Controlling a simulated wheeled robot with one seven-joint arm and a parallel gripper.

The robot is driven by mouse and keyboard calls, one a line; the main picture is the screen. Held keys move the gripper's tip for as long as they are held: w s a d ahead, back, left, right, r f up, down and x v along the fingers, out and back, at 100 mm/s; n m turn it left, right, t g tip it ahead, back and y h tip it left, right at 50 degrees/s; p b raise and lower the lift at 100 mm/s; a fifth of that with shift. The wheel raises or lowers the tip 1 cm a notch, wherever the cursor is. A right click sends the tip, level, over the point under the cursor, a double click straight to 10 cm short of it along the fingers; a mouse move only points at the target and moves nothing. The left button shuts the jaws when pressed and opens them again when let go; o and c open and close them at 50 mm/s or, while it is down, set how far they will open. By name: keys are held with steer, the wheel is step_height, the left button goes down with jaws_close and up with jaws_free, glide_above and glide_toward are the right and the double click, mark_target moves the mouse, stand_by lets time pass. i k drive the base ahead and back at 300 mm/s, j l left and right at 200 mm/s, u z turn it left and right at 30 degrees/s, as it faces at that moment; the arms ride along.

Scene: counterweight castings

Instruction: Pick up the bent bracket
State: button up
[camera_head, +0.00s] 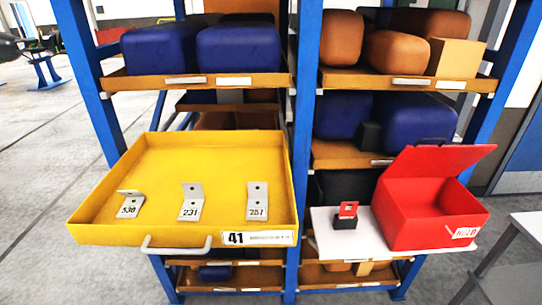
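Three small grey metal brackets lie in a row in the yellow drawer tray (190,160), each with a dark number on its front face. The left bracket (129,204) reads about 530; its upper plate looks foreshortened and set at a different angle from the others. The middle bracket (191,203) reads 231, and its upper plate with a hole shows clearly. The right bracket (257,202) reads about 251 and looks like the middle one. The brackets stand apart from one another. My gripper is not in view.
The tray has a front handle (176,246) and low walls. At right, a white shelf (375,252) bears an open red box (425,215) and a small black block with a red piece (346,215). Blue rack posts (303,100) stand behind. A table edge (505,250) shows at lower right.

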mark_target(131, 206)
steer(key=i+j+u, duration=0.25)
steer(key=j+u, duration=0.15)
steer(key=i+j+u, duration=0.8)
steer(key=k+j, duration=0.05)
steer(key=k, duration=0.05)
